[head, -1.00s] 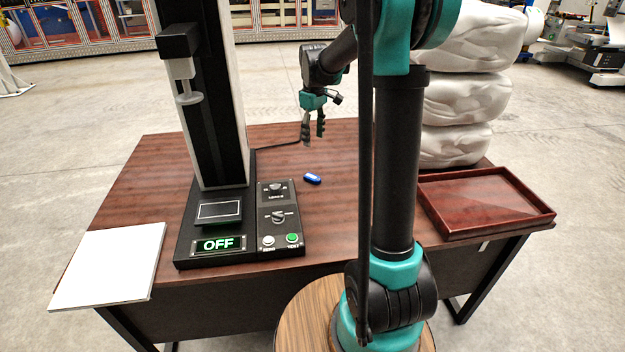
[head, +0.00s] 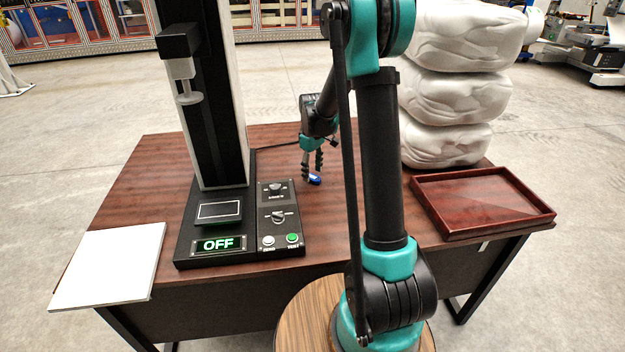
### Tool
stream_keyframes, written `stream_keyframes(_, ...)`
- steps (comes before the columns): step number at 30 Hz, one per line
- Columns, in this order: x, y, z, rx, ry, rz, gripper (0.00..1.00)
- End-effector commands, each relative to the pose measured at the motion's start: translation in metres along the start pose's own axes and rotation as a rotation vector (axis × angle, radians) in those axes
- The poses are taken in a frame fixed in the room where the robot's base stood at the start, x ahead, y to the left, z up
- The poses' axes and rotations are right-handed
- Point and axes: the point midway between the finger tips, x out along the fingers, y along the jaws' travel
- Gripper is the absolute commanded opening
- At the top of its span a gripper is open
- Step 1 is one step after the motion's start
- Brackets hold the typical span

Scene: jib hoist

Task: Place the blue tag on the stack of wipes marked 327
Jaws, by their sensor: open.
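The blue tag (head: 315,179) lies on the dark wooden table, just right of the black test machine's control box. My gripper (head: 312,174) is open and low over the tag, fingers pointing down. One finger covers part of the tag's left end; I cannot tell whether the fingers touch it. A stack of white, puffy bundles (head: 452,97) stands at the table's back right, perhaps the wipes. No mark 327 can be read on it.
The black machine (head: 215,130) with a tall column and an "OFF" display stands at left. A white board (head: 108,266) lies at the front left corner. A red-brown tray (head: 480,204) sits at the right. My arm hides part of the table's middle.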

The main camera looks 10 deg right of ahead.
Motion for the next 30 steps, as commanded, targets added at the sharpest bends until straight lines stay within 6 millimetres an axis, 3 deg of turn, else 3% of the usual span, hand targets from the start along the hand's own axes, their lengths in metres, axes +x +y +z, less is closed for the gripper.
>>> stream_keyframes(4,0.0138,0.0002,0.0002,0.0,0.0,0.0,0.53)
stream_keyframes(12,0.0157,0.0001,0.0004,0.001,0.0,0.0,0.52)
stream_keyframes(24,0.0154,0.0001,0.0004,0.001,0.0,0.0,0.05)
stream_keyframes(30,0.0148,0.0001,0.0004,0.001,0.0,0.0,0.05)
